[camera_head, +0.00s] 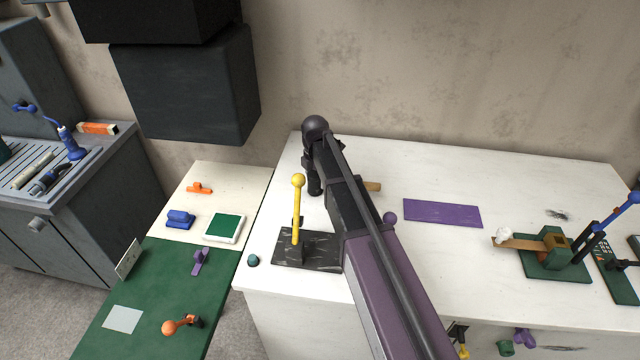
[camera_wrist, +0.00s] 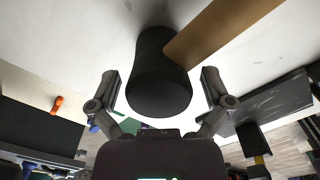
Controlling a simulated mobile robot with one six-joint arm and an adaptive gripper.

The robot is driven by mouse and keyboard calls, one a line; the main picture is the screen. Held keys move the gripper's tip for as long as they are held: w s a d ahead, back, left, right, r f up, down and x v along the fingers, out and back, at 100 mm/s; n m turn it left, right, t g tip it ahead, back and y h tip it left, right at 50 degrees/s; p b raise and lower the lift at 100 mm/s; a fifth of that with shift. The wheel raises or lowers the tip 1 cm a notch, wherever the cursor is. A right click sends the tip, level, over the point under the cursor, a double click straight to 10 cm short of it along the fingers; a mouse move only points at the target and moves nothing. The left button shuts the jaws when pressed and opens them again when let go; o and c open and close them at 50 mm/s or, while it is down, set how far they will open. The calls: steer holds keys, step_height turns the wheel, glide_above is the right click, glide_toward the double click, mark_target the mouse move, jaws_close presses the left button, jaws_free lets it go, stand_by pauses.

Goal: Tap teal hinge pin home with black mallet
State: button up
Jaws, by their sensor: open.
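The black mallet's dark cylindrical head (camera_wrist: 160,75) fills the middle of the wrist view, with its tan wooden handle (camera_wrist: 220,32) running to the upper right. My gripper (camera_wrist: 160,88) is open, with one finger on each side of the head and visible gaps. In the head view, my gripper (camera_head: 314,186) is over the white bench, partly hidden by my arm; only the handle end (camera_head: 373,186) of the mallet shows. A small teal rounded piece (camera_head: 253,260) sits at the white bench's left front edge; I cannot tell if it is the hinge pin.
A black slab (camera_head: 318,250) with an upright yellow-knobbed lever (camera_head: 297,205) stands close to my arm. A purple plate (camera_head: 442,213) lies on the bench to the right. A green fixture (camera_head: 553,257) stands farther right. A lower green-and-cream table (camera_head: 150,270) adjoins at left.

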steer(key=c, duration=1.3)
steer(key=shift+o, duration=0.2)
steer(key=shift+r, duration=0.15)
steer(key=shift+r+p, duration=0.15)
steer(key=shift+p, duration=0.2)
step_height(320, 180, up, 9)
steer(key=p, duration=0.9)
steer(key=shift+r, duration=0.2)
